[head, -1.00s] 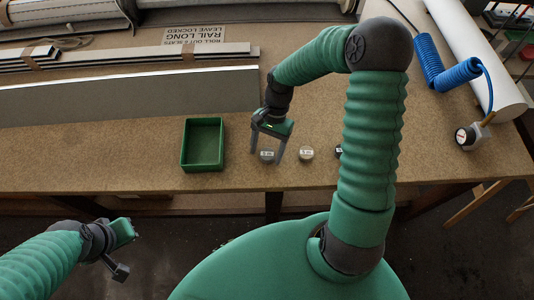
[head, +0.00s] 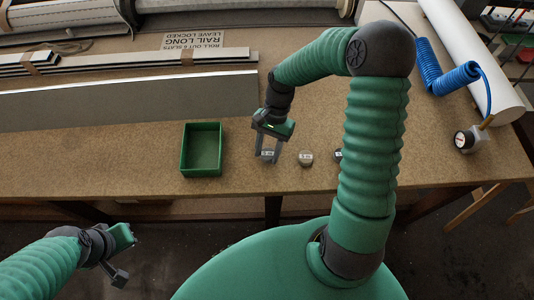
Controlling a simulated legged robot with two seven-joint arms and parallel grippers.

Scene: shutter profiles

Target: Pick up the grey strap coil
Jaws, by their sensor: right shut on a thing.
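The grey strap coil (head: 268,156) is a small round piece with a pale label on top. It sits between the fingertips of my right gripper (head: 268,160), at the front part of the bench, right of the green tray. The gripper points down and its fingers are shut on the coil, partly covering its sides. I cannot tell for sure whether the coil is clear of the bench. My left gripper (head: 126,257) is low at the left, in front of the bench edge, away from the coils.
A paler coil (head: 305,158) lies just right of the held one. An empty green tray (head: 186,165) stands to the left. Long metal profiles (head: 120,95) lie behind. A pressure gauge (head: 464,140) is at right.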

